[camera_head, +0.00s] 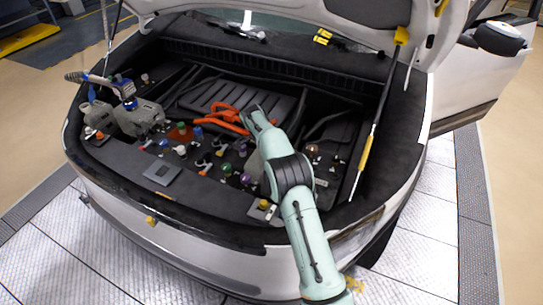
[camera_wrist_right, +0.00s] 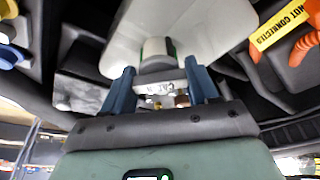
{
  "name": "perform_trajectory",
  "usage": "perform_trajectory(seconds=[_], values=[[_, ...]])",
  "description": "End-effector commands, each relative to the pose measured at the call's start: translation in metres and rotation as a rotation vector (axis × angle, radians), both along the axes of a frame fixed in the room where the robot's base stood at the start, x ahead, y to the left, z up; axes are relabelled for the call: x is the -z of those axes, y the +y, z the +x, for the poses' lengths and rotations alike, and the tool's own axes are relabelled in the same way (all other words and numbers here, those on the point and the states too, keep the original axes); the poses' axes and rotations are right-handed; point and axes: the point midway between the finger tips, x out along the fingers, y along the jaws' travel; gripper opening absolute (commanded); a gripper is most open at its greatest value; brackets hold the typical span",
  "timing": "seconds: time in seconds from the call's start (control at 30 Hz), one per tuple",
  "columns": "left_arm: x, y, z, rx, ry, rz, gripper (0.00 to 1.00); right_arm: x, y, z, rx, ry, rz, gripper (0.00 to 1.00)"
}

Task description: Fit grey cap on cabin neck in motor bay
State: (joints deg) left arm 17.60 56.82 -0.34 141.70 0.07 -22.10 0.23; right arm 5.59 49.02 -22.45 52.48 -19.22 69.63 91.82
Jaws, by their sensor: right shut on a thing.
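My right arm reaches over the motor bay (camera_head: 163,172) in the head view and hides its own gripper there. In the right wrist view my right gripper (camera_wrist_right: 160,68) has its two blue fingers close around a small grey piece, which looks like the grey cap (camera_wrist_right: 158,66). A pale tank (camera_wrist_right: 205,22), with a short green-and-white banded part, lies right beyond the fingertips; its pale side also shows left of my arm in the head view (camera_head: 253,166). I cannot tell whether the cap touches a neck. Lettering between the fingers is hard to read.
Orange cables (camera_head: 226,120) lie beside my arm, with a yellow warning tag (camera_wrist_right: 279,24) in the wrist view. Grey tanks (camera_head: 140,118) stand at the bay's left. Several coloured caps dot the bay's front. The raised hood and a strut (camera_head: 382,105) bound the right.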

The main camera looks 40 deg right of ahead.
Motion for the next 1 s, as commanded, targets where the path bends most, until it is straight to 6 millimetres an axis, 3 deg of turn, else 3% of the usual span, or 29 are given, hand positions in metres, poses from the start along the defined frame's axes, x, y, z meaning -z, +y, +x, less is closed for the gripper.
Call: perform_trajectory(seconds=[0.1,0.47,0.5,0.57,1.0], values=[[0.001,0.0,-0.001,0.0,0.001,0.0,0.89,0.006,0.003,-0.002,0.087,0.012,0.007,0.4],[0.001,0.0,-0.001,0.0,0.001,0.0,0.89,0.006,0.002,-0.002,0.15,0.012,0.006,0.4],[0.001,0.0,-0.001,0.0,0.001,0.0,0.89,0.006,0.002,-0.002,0.152,0.013,0.007,0.69],[0.001,0.0,-0.001,0.0,0.001,0.0,0.89,0.005,0.002,-0.002,0.151,0.012,0.007,0.89],[0.0,0.0,0.0,0.0,0.0,0.0,0.89,-0.004,-0.002,-0.003,0.149,0.001,0.003,0.89]])
